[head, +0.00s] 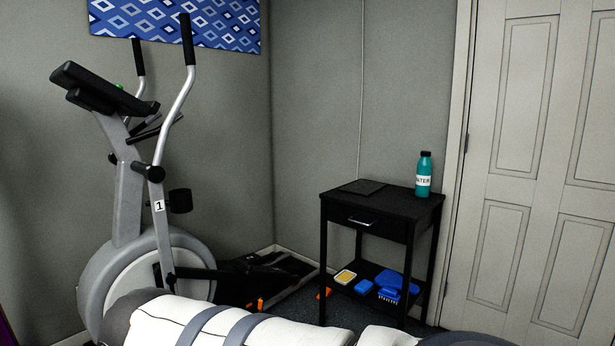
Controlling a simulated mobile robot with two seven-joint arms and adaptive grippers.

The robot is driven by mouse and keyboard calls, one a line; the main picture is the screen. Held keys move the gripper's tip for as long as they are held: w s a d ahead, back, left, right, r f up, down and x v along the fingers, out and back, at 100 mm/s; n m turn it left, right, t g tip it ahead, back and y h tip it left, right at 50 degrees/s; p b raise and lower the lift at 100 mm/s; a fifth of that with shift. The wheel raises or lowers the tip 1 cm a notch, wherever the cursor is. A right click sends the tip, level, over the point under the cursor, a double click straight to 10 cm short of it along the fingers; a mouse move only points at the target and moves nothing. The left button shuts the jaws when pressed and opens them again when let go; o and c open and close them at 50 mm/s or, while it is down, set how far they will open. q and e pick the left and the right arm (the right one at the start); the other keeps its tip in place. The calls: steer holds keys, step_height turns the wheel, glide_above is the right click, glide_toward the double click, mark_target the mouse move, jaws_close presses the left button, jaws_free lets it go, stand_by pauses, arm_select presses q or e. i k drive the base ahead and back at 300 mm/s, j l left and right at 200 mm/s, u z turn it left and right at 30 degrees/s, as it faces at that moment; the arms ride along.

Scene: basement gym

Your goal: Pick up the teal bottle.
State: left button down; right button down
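The teal bottle (424,175) stands upright on the right part of the top of a small black side table (388,204). It has a black cap and a white label with dark lettering that I read only in part. A flat dark object (362,187) lies to its left on the same top, apart from it. Nothing touches or covers the bottle. Neither of my grippers shows in the head view.
The table has a drawer (361,222) and a lower shelf with blue items (388,281) and a yellow-and-white item (345,276). A grey elliptical trainer (128,200) stands at the left. A closed white door (540,150) is right of the table. Small orange things lie on the floor.

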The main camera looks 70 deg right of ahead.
mark_target(424, 167)
steer(key=z, duration=2.9)
steer(key=i, duration=0.2)
